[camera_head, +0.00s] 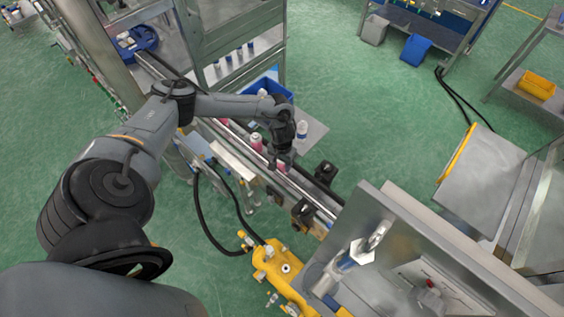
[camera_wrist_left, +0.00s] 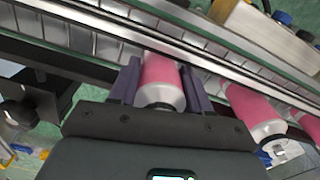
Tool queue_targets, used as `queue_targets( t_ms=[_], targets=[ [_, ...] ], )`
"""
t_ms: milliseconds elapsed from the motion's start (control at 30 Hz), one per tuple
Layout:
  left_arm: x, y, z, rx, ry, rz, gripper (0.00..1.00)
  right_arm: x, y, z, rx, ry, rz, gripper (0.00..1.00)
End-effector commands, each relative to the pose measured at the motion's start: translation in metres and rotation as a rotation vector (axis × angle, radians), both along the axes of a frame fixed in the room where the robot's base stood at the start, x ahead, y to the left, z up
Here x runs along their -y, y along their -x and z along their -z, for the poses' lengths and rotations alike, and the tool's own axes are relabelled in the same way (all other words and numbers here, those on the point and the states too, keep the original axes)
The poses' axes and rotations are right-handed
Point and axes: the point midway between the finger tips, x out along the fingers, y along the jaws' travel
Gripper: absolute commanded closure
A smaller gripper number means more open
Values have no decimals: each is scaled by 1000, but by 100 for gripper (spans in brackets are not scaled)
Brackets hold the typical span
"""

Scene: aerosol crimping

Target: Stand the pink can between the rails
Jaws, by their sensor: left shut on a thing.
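A pink can (camera_wrist_left: 160,78) with a white end sits between the two purple fingers of my left gripper (camera_wrist_left: 158,88), which is shut on it. Its far end meets the metal rails (camera_wrist_left: 215,65) of the slatted conveyor; I cannot tell whether it touches the belt. In the head view my left gripper (camera_head: 279,160) is over the conveyor line, and its fingers and the held can are mostly hidden. Another pink can (camera_head: 256,141) shows beside the gripper in the head view. My right gripper is not seen.
Dark fixtures (camera_head: 325,172) flank the conveyor to the right of the gripper. A yellow machine (camera_head: 283,268) and a grey metal housing (camera_head: 410,235) are nearer.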

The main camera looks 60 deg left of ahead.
Motion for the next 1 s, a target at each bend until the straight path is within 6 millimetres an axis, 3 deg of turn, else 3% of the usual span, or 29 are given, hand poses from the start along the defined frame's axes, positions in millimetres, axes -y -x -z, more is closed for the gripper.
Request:
queue_targets(
  t_ms=[200,233,400,767,1000],
  targets=[
    [0,0,3,0,0,0,82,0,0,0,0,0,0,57],
    [0,0,2,0,0,0,48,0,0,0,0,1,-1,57],
    [0,0,2,0,0,0,23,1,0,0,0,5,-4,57],
    [0,0,-1,0,0,0,23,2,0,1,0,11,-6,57],
    [-1,-1,-29,3,-1,2,23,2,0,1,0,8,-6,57]
  ],
)
